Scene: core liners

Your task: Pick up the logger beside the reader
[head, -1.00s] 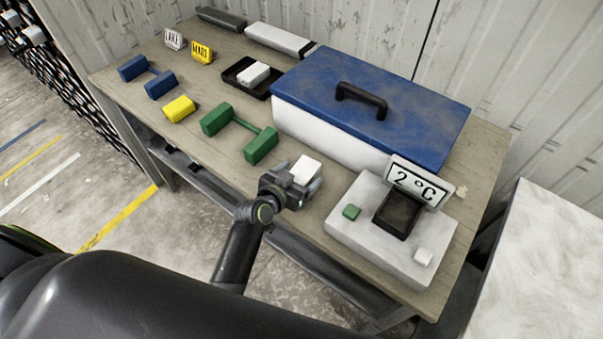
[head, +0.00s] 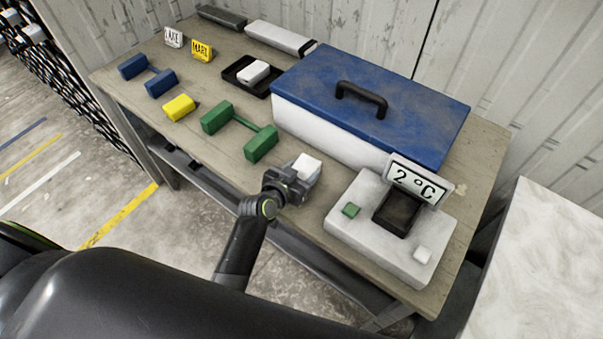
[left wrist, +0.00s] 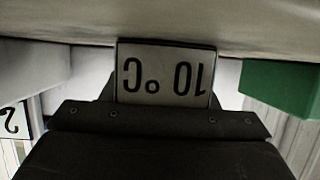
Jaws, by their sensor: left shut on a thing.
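The logger (head: 308,166) is a small white block on the workbench, left of the reader. My left gripper (head: 299,184) is shut on it. In the left wrist view the logger's face (left wrist: 165,75) reads "10 °C" upside down, between the dark fingers (left wrist: 160,112). I cannot tell whether it still touches the bench. The reader (head: 352,235) is a pale box with a dark recess, a green button, a white button and a sign (head: 417,182) reading "2 °C". My right gripper is not in view.
A cooler box with a blue lid (head: 405,105) stands behind the logger. A green holder (head: 261,144) is to its left. Further left are a yellow block (head: 179,108), blue blocks (head: 161,84) and a black tray (head: 237,84) holding a white block.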

